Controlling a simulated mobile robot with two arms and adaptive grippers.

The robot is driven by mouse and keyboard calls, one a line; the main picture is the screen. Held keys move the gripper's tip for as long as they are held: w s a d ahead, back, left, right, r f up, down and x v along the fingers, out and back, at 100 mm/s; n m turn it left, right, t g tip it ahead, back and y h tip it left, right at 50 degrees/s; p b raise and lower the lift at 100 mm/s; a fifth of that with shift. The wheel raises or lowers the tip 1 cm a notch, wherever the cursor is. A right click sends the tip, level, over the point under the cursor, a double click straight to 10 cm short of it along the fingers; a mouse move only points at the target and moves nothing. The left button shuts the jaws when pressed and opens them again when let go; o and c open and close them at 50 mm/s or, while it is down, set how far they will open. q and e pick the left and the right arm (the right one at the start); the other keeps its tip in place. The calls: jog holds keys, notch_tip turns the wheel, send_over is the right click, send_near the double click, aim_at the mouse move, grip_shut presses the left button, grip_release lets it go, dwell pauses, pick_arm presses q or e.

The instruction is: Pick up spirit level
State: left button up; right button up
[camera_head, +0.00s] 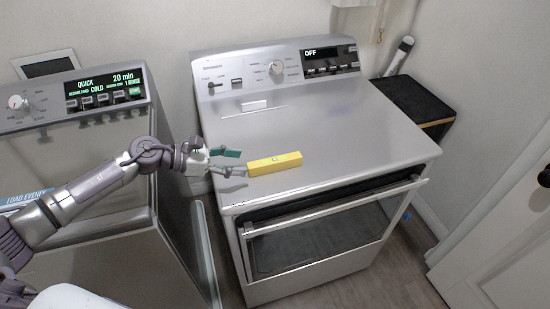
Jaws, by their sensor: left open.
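The spirit level is a yellow bar (275,163) lying on the front left part of the silver dryer's top (330,130). My left gripper (240,162) reaches in from the left over the dryer's left edge. Its fingers are open, with one teal fingertip pad above and one lower finger near the bar's left end. The fingertips are at or very close to that end; I cannot tell whether they touch it. Nothing is held. My right gripper is not in view.
The washer (90,220) stands left of the dryer with its panel lit. The dryer's control panel (285,68) rises at the back. A black-topped stand (415,100) with a white bottle-like object (398,56) is on the right. The rest of the dryer top is clear.

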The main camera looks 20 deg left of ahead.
aim_at(260, 166)
pick_arm(q)
jog(key=shift+x, duration=0.75)
jog(key=shift+w+d+f, duration=0.15)
jog(key=shift+w+f, duration=0.05)
jog(key=shift+w, duration=0.15)
jog(key=shift+w+d+f+p, duration=0.25)
jog(key=shift+d+p, duration=0.2)
jog(key=shift+p, duration=0.2)
jog(key=x, duration=0.1)
jog(key=p+x, duration=0.1)
jog(key=x, duration=0.1)
jog(key=shift+d+f+p, duration=0.15)
jog(key=shift+f+p, duration=0.15)
jog(key=shift+f, duration=0.1)
jog(key=shift+w+d+f, duration=0.2)
jog(key=shift+f, duration=0.1)
jog(key=shift+c, duration=0.3)
jog(key=c, duration=0.8)
grip_shut()
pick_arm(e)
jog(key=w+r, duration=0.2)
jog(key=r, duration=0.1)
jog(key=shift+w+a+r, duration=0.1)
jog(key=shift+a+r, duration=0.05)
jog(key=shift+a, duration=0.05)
